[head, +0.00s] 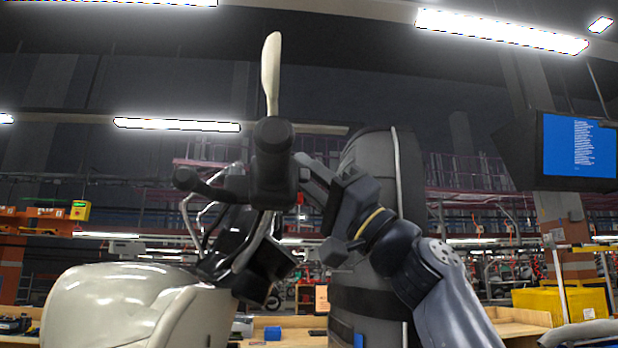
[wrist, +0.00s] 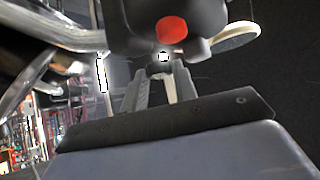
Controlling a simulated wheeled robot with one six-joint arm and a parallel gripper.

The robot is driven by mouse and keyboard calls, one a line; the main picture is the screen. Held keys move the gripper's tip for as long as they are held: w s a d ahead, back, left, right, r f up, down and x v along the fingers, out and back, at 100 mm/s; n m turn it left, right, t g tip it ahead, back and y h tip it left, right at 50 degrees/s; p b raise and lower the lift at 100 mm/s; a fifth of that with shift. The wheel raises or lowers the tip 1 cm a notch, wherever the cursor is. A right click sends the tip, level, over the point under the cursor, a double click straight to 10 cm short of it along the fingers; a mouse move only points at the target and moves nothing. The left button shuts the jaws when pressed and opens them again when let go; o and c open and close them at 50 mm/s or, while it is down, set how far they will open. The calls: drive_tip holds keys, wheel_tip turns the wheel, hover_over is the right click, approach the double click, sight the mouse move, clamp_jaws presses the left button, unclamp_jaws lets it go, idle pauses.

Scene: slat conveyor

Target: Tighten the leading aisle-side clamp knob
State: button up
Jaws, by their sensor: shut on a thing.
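My gripper (head: 303,172) is raised at the dark handlebar housing (head: 273,165) of a cream-bodied two-wheeler. In the wrist view my gripper (wrist: 162,72) reaches up to the underside of the housing. Its grey fingers are close together around a small pale part (wrist: 172,86), mostly hidden by them. I cannot tell whether this part is the clamp knob. A round red button (wrist: 172,29) shows on the housing just above the fingertips. No clamp knob can be clearly made out in either view.
The cream body (head: 120,310) fills the lower left. A thin pale mirror (head: 271,75) stands above the handlebar. A dark grip (head: 195,182) sticks out left, and bright metal tubes (wrist: 60,30) run close to the fingers. A blue screen (head: 578,146) hangs at the right.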

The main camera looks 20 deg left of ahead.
drive_tip(key=o, duration=1)
drive_tip(key=shift+c, duration=0.2)
drive_tip(key=b+v, duration=0.5)
drive_tip(key=v, duration=0.2)
drive_tip(key=shift+f, duration=0.25)
drive_tip(key=shift+d+r, duration=0.1)
drive_tip(key=shift+d, duration=0.05)
